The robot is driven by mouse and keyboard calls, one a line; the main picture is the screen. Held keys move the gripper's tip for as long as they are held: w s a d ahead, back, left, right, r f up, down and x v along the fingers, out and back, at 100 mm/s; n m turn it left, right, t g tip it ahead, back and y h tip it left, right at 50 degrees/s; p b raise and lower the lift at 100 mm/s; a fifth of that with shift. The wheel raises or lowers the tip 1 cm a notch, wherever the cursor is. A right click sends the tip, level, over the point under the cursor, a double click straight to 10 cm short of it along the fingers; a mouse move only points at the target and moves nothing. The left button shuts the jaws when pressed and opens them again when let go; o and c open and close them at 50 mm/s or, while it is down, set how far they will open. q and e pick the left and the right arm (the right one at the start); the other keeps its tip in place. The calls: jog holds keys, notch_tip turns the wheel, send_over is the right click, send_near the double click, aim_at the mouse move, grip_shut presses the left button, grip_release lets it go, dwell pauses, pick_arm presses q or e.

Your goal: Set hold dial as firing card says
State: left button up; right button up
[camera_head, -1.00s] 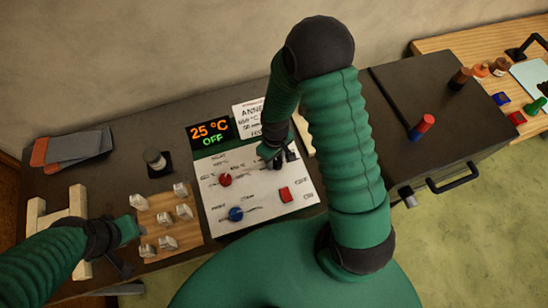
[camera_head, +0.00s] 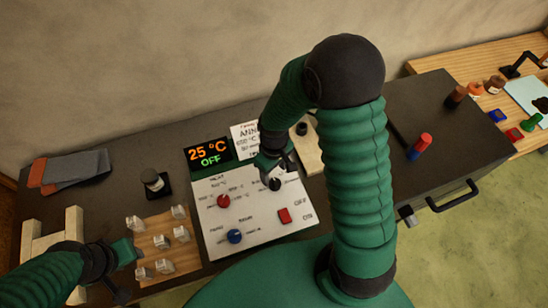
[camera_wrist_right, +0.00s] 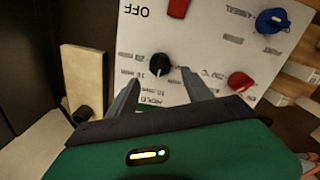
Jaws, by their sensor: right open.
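The black hold dial (camera_head: 275,184) sits on the white control panel (camera_head: 215,243), at its upper right. In the right wrist view the dial (camera_wrist_right: 160,64) has a white pointer mark, and "HOLD" is printed below it. My right gripper (camera_wrist_right: 160,84) is open, its fingers reaching toward the dial on either side; contact cannot be told. The firing card (camera_head: 245,138) stands behind the panel, partly hidden by my right arm; "ANNE", "650 °C" and a line in minutes show. My left gripper (camera_head: 128,254) is beside the wooden board; its jaws are unclear.
A display (camera_head: 209,156) reads 25 °C, OFF. The panel has a red dial (camera_head: 224,201), a blue dial (camera_head: 235,236) and a red switch (camera_head: 284,215). A wooden piece (camera_head: 306,150) with a black knob stands behind the right gripper.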

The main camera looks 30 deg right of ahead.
notch_tip(320, 180, up, 11)
jog(key=shift+f, duration=0.2)
jog(key=m+t+b, duration=0.2)
jog(key=t+b, duration=0.1)
jog(key=b, duration=0.3)
send_near(274, 180)
jog(key=s+a, duration=0.2)
jog(key=a, duration=0.2)
jog(key=shift+s+a, duration=0.3)
jog(key=shift+a, duration=0.1)
jog(key=shift+w+d+f, duration=0.15)
jog(key=shift+w, duration=0.05)
